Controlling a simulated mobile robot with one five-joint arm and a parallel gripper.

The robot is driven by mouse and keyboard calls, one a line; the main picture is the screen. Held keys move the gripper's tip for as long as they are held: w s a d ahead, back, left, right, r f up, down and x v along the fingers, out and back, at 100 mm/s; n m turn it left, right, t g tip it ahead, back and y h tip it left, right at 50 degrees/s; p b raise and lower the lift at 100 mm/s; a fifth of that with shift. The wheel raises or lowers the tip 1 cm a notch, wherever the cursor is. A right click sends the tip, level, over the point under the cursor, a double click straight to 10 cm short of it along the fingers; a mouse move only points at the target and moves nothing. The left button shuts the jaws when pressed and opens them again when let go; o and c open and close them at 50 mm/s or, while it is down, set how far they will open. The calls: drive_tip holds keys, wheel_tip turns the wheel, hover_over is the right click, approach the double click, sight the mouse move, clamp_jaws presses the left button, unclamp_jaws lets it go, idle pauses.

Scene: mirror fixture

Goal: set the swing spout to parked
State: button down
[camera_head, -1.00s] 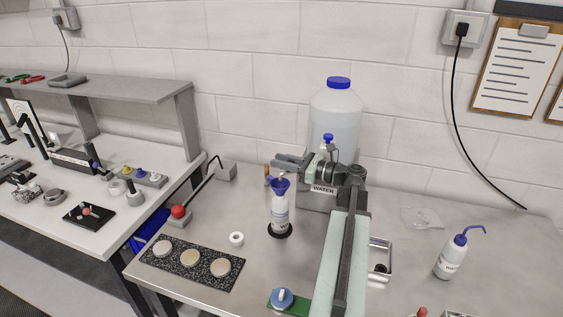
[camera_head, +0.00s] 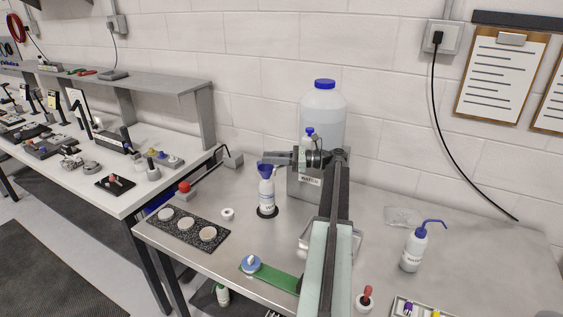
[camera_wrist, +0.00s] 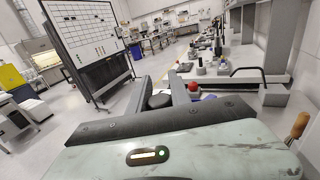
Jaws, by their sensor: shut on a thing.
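My gripper (camera_head: 285,158) reaches left across the front of the clear water container (camera_head: 323,112), just below its blue-topped tap (camera_head: 309,133). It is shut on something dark. In the wrist view a dark rounded piece (camera_wrist: 159,100) sits between my two fingers (camera_wrist: 160,88). I take this to be the swing spout, but its full length and angle are hidden by my fingers. A white bottle (camera_head: 267,195) with a blue funnel (camera_head: 265,170) stands on a black ring, just below and left of my fingertips.
A red-knobbed lever (camera_head: 184,187) and a dark tray of pale discs (camera_head: 187,224) lie to the left. A wash bottle (camera_head: 413,247) stands at the right, with a red-topped item (camera_head: 366,297) in front. Bare bench lies between the funnel bottle and the green strip (camera_head: 275,276).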

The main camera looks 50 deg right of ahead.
drive_tip(key=shift+s+d, duration=0.1)
drive_tip(key=shift+s, duration=0.45)
drive_tip(key=c, duration=1.3)
unclamp_jaws()
drive_tip(key=shift+s+d+r, duration=0.1)
drive_tip(key=shift+c, duration=0.2)
drive_tip(key=shift+o, duration=0.7)
drive_tip(key=shift+s+d, duration=0.15)
drive_tip(key=v, duration=0.7)
drive_tip(key=shift+s, duration=0.2)
